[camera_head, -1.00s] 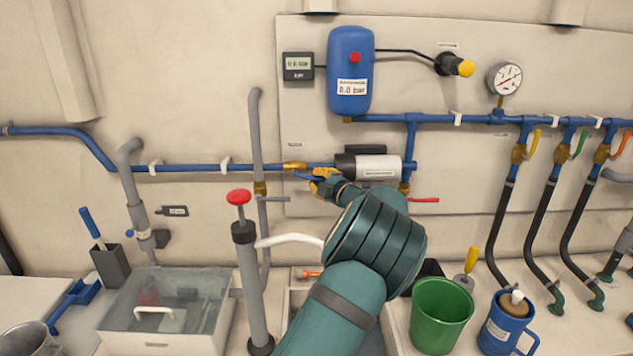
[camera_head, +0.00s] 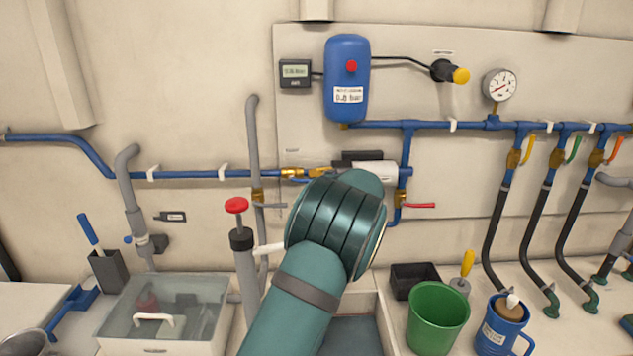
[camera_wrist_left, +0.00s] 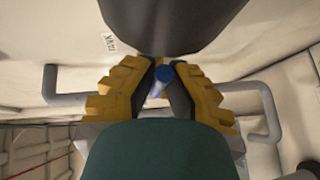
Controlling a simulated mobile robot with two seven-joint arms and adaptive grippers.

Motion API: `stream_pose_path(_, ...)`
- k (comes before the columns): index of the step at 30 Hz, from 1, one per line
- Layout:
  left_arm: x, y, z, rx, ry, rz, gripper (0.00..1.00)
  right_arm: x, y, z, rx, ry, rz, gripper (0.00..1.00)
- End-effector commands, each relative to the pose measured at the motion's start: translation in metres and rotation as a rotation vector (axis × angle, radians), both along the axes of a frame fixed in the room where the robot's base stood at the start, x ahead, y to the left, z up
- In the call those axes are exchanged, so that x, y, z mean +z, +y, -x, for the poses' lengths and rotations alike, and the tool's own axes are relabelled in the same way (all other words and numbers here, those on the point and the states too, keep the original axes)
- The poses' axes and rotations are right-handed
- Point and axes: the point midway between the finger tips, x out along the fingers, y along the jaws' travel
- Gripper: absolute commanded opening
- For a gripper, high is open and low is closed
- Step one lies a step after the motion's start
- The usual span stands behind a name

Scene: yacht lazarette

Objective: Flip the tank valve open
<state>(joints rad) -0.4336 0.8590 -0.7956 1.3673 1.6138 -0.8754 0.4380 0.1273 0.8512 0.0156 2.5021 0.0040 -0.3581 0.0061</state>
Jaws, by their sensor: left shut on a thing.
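A brass valve (camera_head: 292,173) sits in the blue pipe on the wall, left of the pump, in the head view. My left gripper (camera_wrist_left: 163,80) has its yellow fingers with dark pads closed on a blue handle (camera_wrist_left: 165,73) in the left wrist view. The handle's round end faces the camera. In the head view my green forearm and wrist cover most of that gripper and the handle, so the handle's angle to the pipe cannot be told. My right gripper is in neither view.
A pump (camera_head: 375,168) lies close right of the valve. The blue tank (camera_head: 347,80) hangs above. A green bucket (camera_head: 437,318) and blue jug (camera_head: 502,325) stand right.

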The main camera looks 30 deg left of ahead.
Motion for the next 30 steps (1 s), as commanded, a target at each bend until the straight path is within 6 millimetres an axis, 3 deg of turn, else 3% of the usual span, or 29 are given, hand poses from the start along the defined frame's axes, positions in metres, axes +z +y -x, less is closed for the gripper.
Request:
stream_pose_path(1, 0.003, 0.002, 0.000, 0.002, -0.003, -0.004, 0.24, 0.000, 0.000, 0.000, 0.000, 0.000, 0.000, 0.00)
stream_pose_path(3, 0.003, 0.002, 0.000, 0.002, -0.003, -0.004, 0.44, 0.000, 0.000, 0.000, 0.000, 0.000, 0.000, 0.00)
stream_pose_path(14, 0.002, -0.003, 0.001, 0.000, -0.001, -0.002, 0.44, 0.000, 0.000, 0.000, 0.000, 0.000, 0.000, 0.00)
stream_pose_path(19, 0.006, -0.022, 0.010, -0.003, -0.002, 0.000, 0.44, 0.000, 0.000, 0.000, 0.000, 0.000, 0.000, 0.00)
stream_pose_path(30, 0.018, -0.085, 0.040, -0.002, -0.002, -0.001, 0.44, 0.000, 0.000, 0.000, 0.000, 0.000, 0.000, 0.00)
